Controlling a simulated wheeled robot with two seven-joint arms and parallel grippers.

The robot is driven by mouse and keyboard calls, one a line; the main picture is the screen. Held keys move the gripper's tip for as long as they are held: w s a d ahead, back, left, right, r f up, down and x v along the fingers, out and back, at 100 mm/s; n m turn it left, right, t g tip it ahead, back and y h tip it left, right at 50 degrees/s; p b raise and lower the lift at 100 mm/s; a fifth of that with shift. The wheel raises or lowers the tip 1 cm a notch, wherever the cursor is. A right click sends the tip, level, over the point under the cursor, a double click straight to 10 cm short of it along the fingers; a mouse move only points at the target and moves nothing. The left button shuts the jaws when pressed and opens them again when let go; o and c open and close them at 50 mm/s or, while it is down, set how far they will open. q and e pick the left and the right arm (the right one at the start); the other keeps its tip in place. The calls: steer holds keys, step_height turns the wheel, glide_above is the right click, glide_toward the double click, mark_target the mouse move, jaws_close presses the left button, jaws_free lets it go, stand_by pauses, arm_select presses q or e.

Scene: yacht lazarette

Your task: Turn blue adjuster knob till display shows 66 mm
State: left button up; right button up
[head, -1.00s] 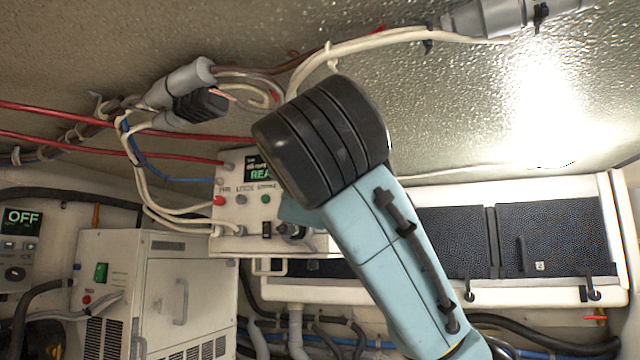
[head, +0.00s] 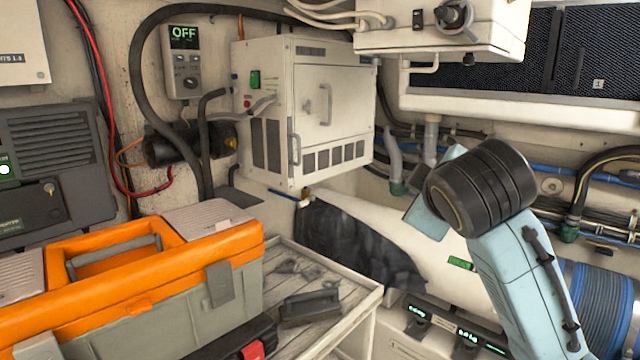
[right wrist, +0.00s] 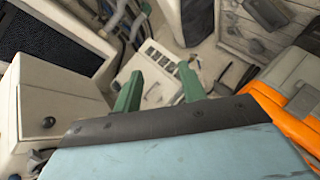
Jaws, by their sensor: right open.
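My right arm reaches in at the right of the head view, with a black wrist joint and a light-blue hand part. Its fingers are hidden there. In the right wrist view the right gripper (right wrist: 158,90) shows two green fingers, apart and empty, above a white panel (right wrist: 158,62) with several dark slots. I cannot make out a blue adjuster knob in any view. A pale unit (head: 420,335) with small green-lit displays (head: 418,312) stands at the bottom of the head view; I cannot read 66 mm on it. My left gripper is not in view.
A white cabinet (head: 310,110) and a controller reading OFF (head: 184,60) are on the wall. A white control box (head: 480,45) hangs at the top. A blue coil (head: 605,305) lies at right.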

steer(key=s+d+f+m+g+y, duration=0.1)
steer(key=s+f+m+g, duration=0.3)
steer(key=f, duration=0.9)
steer(key=s+d+f+g+y, duration=0.1)
steer(key=s+f, duration=0.5)
steer(key=f, duration=0.8)
steer(key=s+d+f+m+g, duration=0.2)
steer(key=s+f+g, duration=0.1)
steer(key=s+f, duration=0.65)
steer(key=s+d+f+m+g, duration=0.2)
steer(key=s+f, duration=0.4)
steer(key=s, duration=0.6)
step_height(320, 180, down, 26)
steer(key=s+r+g+b, duration=0.1)
steer(key=s+b, duration=0.1)
steer(key=b, duration=0.1)
steer(key=s+d+f+g+b, duration=0.1)
steer(key=s+d+f+b, duration=0.1)
steer(key=s+f, duration=1.4)
step_height(320, 180, down, 3)
steer(key=shift+s+d+r, duration=0.2)
steer(key=shift+s+d, duration=0.05)
steer(key=shift+d, duration=0.05)
